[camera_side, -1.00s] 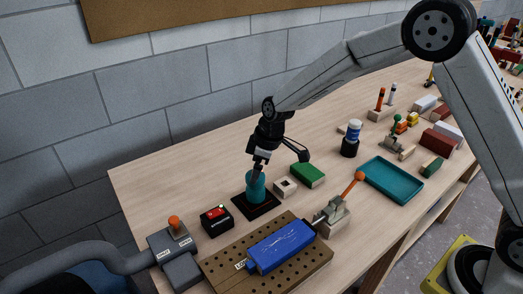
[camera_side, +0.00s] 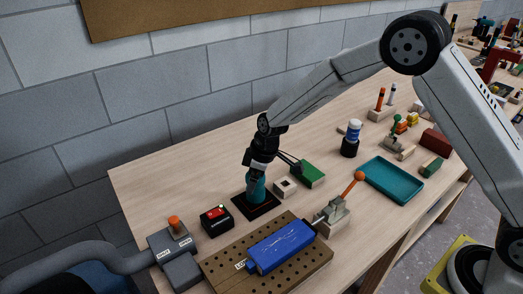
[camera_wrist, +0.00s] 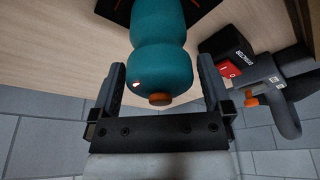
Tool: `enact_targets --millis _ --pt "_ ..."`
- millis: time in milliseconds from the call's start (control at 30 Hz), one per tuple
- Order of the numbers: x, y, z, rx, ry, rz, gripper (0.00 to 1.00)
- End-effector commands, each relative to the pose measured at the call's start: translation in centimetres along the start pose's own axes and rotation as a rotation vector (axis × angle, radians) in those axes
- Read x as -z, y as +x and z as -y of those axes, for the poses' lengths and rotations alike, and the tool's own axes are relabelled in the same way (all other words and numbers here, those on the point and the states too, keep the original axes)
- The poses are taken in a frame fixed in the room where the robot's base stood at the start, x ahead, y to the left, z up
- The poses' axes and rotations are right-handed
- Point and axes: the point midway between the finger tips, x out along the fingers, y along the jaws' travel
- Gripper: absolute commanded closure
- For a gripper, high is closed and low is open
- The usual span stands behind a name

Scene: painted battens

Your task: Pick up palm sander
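The palm sander (camera_side: 258,191) is a teal, waisted body standing upright on a square black pad (camera_side: 267,207). In the wrist view the teal sander (camera_wrist: 161,50) fills the upper middle, with a brown knob at its near end. My gripper (camera_side: 257,172) is down over the top of the sander, hiding part of it. In the wrist view my gripper (camera_wrist: 161,62) is open, with one finger on each side of the teal body. A small gap shows beside each finger.
A black and red switch box (camera_side: 216,217) stands left of the sander. A pale block with a hole (camera_side: 285,187) and a green block (camera_side: 309,174) stand to its right. A perforated board (camera_side: 222,272) with a blue block (camera_side: 281,246) and a toggle clamp (camera_side: 335,215) lie in front.

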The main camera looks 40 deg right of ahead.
Motion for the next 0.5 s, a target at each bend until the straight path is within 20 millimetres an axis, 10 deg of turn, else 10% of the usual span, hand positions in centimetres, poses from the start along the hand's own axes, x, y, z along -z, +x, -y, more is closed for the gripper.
enact_targets --millis 300,500 --pt "0.0 -0.02 -0.02 0.0 0.0 0.0 1.0" --pt "0.09 -0.1 -0.07 -0.002 0.0 -0.002 1.0"
